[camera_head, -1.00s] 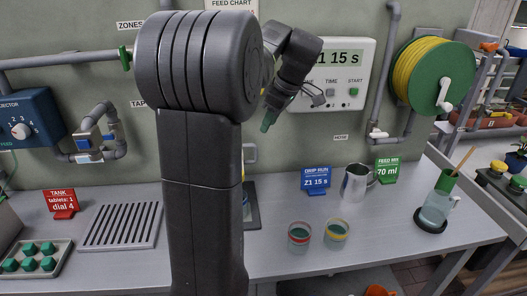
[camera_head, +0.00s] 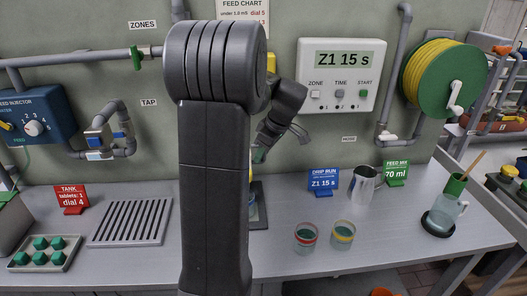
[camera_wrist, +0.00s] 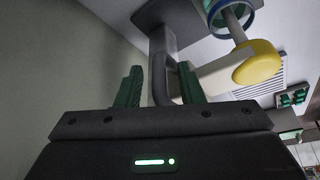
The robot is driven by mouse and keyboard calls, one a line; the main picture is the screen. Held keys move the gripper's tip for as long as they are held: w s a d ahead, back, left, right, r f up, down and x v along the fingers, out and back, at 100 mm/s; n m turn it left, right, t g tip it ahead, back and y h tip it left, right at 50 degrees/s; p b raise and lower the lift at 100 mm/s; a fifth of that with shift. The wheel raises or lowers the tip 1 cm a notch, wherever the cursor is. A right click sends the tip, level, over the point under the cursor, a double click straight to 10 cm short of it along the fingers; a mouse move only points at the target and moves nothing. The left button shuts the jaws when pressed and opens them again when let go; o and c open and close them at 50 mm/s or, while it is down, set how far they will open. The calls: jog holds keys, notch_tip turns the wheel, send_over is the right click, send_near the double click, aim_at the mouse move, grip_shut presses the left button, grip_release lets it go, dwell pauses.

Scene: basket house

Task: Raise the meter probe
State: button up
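In the wrist view my gripper (camera_wrist: 160,88) is open, with its green fingers either side of a grey handle-like bar (camera_wrist: 158,70). A narrow gap shows beside the left finger, so the bar does not look clamped. Beyond it a thin rod with a yellow rounded end (camera_wrist: 257,62), likely the meter probe, runs to a blue-rimmed round vessel (camera_wrist: 231,22). In the head view my gripper (camera_head: 260,154) is low beside my arm column, partly hidden. A yellow piece (camera_head: 271,62) and a dark base plate (camera_head: 259,215) show behind my arm; most of that stand is hidden.
Two small cups (camera_head: 306,237), a metal jug (camera_head: 364,185) and a glass jug (camera_head: 443,213) stand on the bench right. A drain grille (camera_head: 130,221) and tablet tray (camera_head: 45,254) are left. A wall panel (camera_head: 342,82) reads Z1 15 s. The bench front centre-right is clear.

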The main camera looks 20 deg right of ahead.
grip_shut()
notch_tip(320, 180, up, 8)
jog(key=p, duration=0.3)
jog(key=shift+f+p, duration=0.15)
jog(key=shift+p, duration=0.25)
jog(key=shift+w, duration=0.1)
grip_release()
jog(key=shift+d, duration=0.1)
jog(key=v, duration=1.4)
jog(key=shift+b, duration=0.45)
